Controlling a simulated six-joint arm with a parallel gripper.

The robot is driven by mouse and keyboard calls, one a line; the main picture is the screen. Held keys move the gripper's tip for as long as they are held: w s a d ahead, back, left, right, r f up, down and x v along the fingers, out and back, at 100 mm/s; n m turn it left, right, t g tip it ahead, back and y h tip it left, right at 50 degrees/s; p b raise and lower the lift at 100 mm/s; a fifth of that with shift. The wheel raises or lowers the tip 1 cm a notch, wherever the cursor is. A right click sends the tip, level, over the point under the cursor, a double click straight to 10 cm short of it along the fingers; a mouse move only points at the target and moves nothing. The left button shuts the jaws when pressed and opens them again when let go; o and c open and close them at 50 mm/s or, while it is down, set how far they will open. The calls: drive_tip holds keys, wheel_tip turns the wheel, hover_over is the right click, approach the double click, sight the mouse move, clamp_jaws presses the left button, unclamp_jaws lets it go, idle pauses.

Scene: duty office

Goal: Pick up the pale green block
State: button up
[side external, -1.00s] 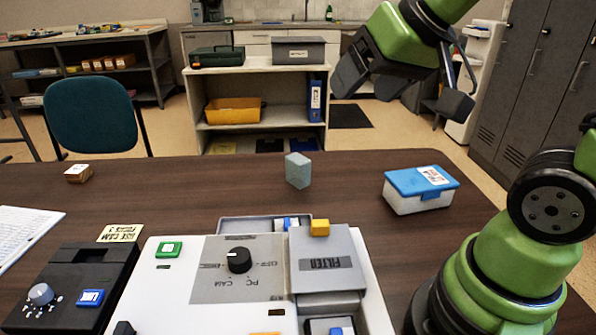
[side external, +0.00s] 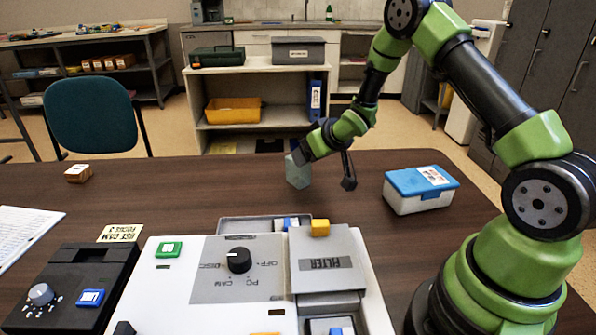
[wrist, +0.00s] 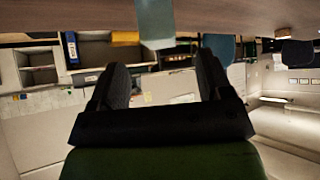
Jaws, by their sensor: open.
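The pale green block (side external: 298,174) stands upright on the dark brown table in the side view. My gripper (side external: 324,170) is open and empty just to its right, with one finger overlapping the block's top edge; I cannot tell whether they touch. The other finger hangs apart on the right. In the wrist view, which is upside down, the block (wrist: 156,24) is at the top, in line with the gap between the two spread fingers of my gripper (wrist: 163,68) and beyond their tips.
A blue-lidded box (side external: 420,193) stands to the right of my gripper. A small wooden block (side external: 78,174) is at the far left. The table (side external: 190,195) between is clear.

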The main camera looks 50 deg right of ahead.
sight(298, 171)
drive_tip(key=shift+x, duration=4.05)
drive_tip(key=shift+s, duration=0.1)
drive_tip(key=c, duration=1.3)
